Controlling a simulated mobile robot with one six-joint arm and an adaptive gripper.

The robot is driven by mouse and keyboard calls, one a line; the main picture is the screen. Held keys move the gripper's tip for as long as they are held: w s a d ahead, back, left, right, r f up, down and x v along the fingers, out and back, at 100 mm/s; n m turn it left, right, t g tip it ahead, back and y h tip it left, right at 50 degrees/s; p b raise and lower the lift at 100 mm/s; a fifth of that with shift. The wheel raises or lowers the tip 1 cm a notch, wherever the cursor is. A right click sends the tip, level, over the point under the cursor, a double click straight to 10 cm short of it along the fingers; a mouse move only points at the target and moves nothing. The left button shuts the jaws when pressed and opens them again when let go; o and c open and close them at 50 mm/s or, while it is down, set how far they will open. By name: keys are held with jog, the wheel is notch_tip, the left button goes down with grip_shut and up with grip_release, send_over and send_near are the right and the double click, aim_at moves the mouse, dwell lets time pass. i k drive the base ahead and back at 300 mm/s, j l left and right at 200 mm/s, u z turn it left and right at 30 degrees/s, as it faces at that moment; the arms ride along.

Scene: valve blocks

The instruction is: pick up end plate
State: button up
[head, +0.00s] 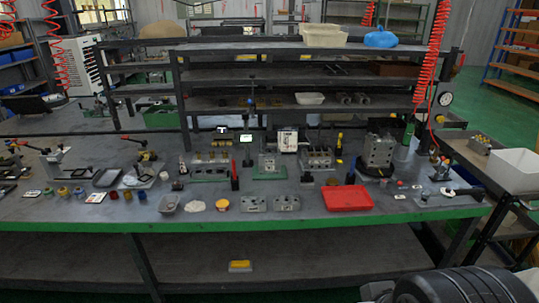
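Two flat grey metal plates with holes, a left one (253,204) and a right one (287,203), lie side by side near the front edge of the workbench (330,222). They look like end plates, but I cannot tell for certain which piece is the named one. Both lie free on the bench top, between a yellow-orange round tub (221,205) and a red tray (347,198). My gripper's fingers do not show in the head view. A dark ribbed part at the lower right seems to be my own arm.
Behind the plates stand metal valve blocks (317,158), a block on a green base (269,166) and a large grey block (378,153). A grey tray (169,204) is left. A white bin (513,171) stands on a side rack. Red coiled hoses (426,75) hang at right.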

aim_at(266, 153)
jog(key=i+u, duration=0.25)
jog(key=i, duration=0.25)
jog(key=i+u, duration=0.25)
jog(key=i, duration=0.25)
jog(key=i+l+u, duration=0.3)
jog(key=i, duration=0.2)
jog(key=i+l+u, duration=0.25)
jog(key=i, duration=0.2)
jog(key=i+j, duration=0.05)
